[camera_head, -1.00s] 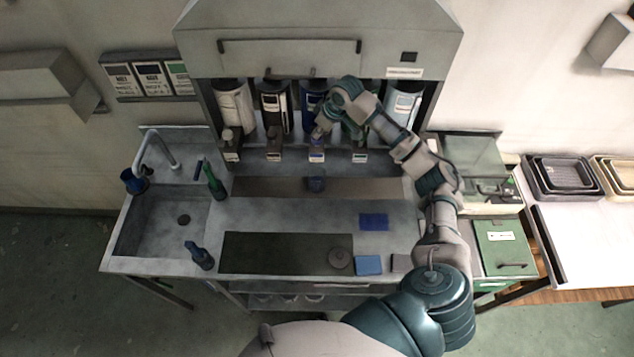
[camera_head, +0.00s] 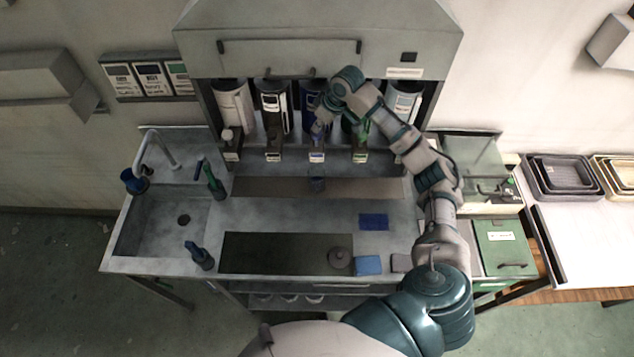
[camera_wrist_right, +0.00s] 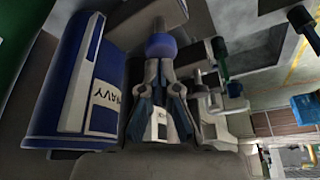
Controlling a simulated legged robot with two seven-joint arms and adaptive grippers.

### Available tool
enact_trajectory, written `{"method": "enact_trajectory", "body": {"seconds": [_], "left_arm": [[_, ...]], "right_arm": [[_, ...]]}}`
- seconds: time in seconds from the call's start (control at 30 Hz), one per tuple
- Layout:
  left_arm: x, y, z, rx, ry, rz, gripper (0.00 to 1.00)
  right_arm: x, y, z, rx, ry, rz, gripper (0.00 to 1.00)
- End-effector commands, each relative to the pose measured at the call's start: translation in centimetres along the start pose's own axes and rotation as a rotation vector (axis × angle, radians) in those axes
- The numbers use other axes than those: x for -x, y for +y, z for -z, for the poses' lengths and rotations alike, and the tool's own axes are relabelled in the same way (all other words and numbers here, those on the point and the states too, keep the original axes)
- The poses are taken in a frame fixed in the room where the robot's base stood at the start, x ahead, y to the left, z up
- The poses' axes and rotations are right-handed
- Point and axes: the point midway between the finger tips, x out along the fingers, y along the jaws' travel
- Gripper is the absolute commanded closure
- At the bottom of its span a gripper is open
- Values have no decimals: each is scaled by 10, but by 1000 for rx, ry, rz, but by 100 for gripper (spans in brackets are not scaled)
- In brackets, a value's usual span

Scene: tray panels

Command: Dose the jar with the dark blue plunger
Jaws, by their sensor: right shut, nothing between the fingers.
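The dark blue plunger (camera_wrist_right: 160,45) shows as a round blue knob just past my fingertips in the right wrist view. The navy canister (camera_wrist_right: 68,85), labelled NAVY, is beside it; it also shows in the head view (camera_head: 309,95). My right gripper (camera_wrist_right: 160,72) is shut and empty, close to the knob; whether they touch is unclear. In the head view my right gripper (camera_head: 319,124) partly hides the plunger. My left gripper is out of view.
White (camera_head: 233,105) and black (camera_head: 273,105) canisters stand left of navy; a green plunger (camera_head: 362,128) and a pale canister (camera_head: 402,105) are to its right. A sink (camera_head: 150,225) with bottles is at left. Blue pads lie on the counter in front.

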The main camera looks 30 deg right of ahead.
Motion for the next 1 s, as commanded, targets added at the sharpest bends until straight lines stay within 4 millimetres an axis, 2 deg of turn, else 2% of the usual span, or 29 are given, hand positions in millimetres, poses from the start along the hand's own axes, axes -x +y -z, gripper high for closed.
{"method": "enact_trajectory", "body": {"seconds": [0.17, 0.6, 1.0], "left_arm": [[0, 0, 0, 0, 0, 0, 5], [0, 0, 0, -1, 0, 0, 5], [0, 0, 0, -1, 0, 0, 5]], "right_arm": [[9, 0, 4, 0, 3, -1, 100], [51, 0, 22, 0, 3, 0, 100], [56, 0, 23, 0, 0, 0, 100]]}}
